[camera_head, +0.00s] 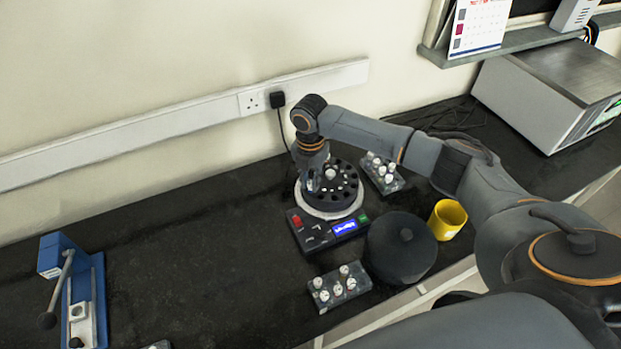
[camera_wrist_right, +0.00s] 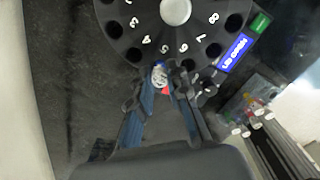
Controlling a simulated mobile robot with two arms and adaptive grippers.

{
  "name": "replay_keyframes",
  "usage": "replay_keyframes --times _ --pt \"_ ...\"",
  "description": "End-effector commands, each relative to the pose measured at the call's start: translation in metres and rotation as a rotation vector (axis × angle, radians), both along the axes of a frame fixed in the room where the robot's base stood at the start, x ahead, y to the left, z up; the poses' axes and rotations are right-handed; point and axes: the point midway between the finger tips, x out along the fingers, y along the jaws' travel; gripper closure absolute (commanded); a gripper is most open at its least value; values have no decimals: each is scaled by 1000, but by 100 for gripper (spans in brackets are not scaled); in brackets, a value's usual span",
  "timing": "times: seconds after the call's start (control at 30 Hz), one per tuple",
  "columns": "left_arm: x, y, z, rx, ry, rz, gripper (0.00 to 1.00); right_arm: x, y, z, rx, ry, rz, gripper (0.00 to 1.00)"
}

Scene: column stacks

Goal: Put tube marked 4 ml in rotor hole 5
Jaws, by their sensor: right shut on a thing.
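The black rotor (camera_head: 333,187) sits in the centrifuge (camera_head: 329,226), with its ring of numbered holes open. In the right wrist view the rotor (camera_wrist_right: 175,35) shows white numbers from about 3 to 8. My right gripper (camera_head: 312,184) is over the rotor's left side. In the wrist view the gripper (camera_wrist_right: 161,82) is shut on a tube (camera_wrist_right: 160,74) with a pale cap and a bit of red. The tube is at the rim position beside number 5. I cannot tell how deep it sits, and its volume mark is not readable. My left gripper is out of view.
A tube rack (camera_head: 383,173) stands right of the centrifuge, another rack (camera_head: 338,287) in front. A dark round lid (camera_head: 401,248) and a yellow cup (camera_head: 447,219) are at the right front. A blue press (camera_head: 74,290) stands far left. The bench's left middle is clear.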

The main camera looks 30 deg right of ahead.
Motion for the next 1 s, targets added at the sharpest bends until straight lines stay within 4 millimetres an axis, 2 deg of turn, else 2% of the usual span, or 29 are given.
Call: replay_keyframes --times 0.37,0.4,0.5,0.73,0.8,1.0 --pt "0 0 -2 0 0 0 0 0 0 -4 0 0 0 94" --pt "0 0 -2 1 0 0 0 0 0 -4 0 0 0 80" --pt "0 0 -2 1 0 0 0 0 0 -4 0 0 0 59" --pt "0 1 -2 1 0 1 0 0 0 -4 0 0 0 57" --pt "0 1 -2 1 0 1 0 0 0 -4 0 0 0 43" --pt "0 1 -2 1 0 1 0 0 0 -4 0 0 0 42"
